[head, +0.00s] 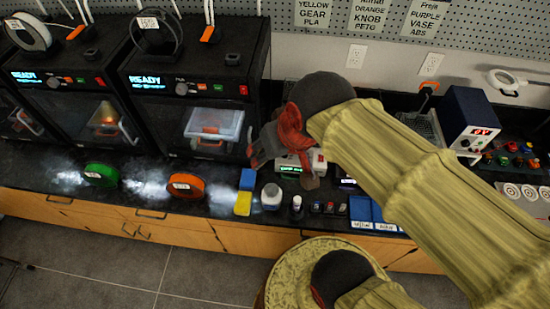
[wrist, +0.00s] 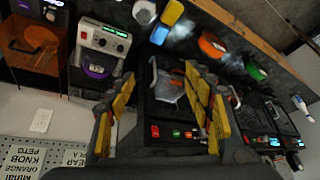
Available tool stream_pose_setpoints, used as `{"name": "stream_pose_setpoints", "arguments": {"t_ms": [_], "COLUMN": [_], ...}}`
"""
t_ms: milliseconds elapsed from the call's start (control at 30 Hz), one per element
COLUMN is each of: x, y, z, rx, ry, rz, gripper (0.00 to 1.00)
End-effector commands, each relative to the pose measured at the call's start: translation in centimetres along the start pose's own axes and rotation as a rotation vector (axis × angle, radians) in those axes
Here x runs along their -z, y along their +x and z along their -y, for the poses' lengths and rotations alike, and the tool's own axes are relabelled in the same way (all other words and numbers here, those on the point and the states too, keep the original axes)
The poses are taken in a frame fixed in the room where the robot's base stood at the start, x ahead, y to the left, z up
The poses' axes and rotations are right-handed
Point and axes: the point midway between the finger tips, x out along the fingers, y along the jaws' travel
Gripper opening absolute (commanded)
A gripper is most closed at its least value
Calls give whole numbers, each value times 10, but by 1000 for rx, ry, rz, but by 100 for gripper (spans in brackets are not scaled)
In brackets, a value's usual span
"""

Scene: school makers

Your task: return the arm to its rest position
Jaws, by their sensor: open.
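My gripper (head: 264,148) is at the end of my yellow-sleeved arm (head: 400,150), raised in front of the right printer in the head view. In the wrist view my gripper (wrist: 160,82) shows two yellow-padded fingers spread apart, with nothing between them. A printer (wrist: 172,108) with a clear container behind its door lies beyond the fingers in that view. My arm hides part of the counter and wall in the head view.
Open floor (head: 90,260) lies in front.

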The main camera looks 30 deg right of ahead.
Motion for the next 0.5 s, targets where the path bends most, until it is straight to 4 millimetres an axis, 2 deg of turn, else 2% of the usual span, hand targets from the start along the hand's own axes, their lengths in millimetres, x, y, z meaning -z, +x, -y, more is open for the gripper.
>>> {"name": "stream_pose_setpoints", "arguments": {"t_ms": [100,200,500], "x": [-14,-19,-20], "y": [-6,-7,-6], "z": [3,3,3], "rx": [0,-3,-3], "ry": [-88,-119,-124], "rz": [-25,-32,-33], "gripper": [52,52,52]}}
